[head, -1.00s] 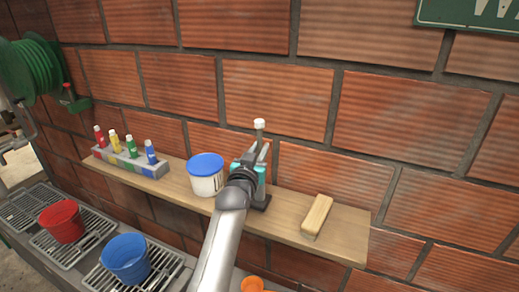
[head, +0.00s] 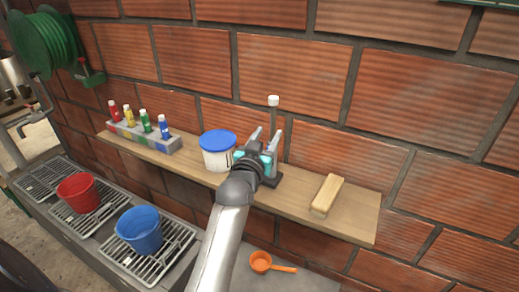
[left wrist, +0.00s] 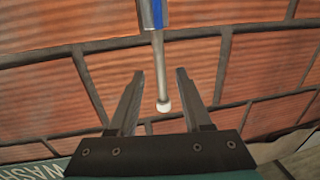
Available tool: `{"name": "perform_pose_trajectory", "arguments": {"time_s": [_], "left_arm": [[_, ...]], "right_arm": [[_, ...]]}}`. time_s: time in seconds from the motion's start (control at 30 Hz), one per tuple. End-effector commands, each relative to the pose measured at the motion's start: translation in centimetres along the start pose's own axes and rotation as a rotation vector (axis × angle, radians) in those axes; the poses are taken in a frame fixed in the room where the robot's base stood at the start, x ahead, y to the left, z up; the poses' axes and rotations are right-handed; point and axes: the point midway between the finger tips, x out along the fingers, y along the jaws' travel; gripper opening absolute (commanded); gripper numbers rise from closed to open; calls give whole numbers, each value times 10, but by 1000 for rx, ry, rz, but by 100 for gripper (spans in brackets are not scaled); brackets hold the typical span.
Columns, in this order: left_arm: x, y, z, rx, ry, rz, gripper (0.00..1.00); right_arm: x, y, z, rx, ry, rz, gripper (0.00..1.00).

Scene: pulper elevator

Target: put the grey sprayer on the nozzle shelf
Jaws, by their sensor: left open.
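In the left wrist view the rod (left wrist: 159,75) shows between the open fingers (left wrist: 159,88), apart from both, with a blue and silver part at the top edge. The wooden shelf (head: 295,212) runs along the brick wall. My right gripper is not in view.
A white tub with a blue lid (head: 217,150) stands close left of my left gripper. A wooden block or brush (head: 327,195) lies to the right. Below are red (head: 78,193) and blue (head: 139,230) buckets and an orange scoop (head: 261,262).

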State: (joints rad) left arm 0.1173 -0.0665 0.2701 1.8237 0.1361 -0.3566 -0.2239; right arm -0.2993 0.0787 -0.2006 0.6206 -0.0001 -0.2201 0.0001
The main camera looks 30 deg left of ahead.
Motion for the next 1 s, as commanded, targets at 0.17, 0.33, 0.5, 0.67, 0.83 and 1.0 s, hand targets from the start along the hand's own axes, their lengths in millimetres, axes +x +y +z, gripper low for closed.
{"name": "perform_pose_trajectory", "arguments": {"time_s": [0.17, 0.33, 0.5, 0.67, 0.83, 1.0], "left_arm": [[-31, 0, 1, -1, -2, 0, 49], [-52, 0, 1, -1, -2, 0, 49], [-64, 0, 0, -1, 0, 0, 49], [-66, 0, 0, -1, 0, 0, 49], [-66, 1, 1, -1, -3, 1, 49], [-64, 12, 42, 2, -85, 30, 49]], "right_arm": [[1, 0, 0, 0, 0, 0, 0], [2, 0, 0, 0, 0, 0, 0], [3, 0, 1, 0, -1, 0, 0], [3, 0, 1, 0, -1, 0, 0], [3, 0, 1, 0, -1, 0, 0], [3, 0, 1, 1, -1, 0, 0]]}}
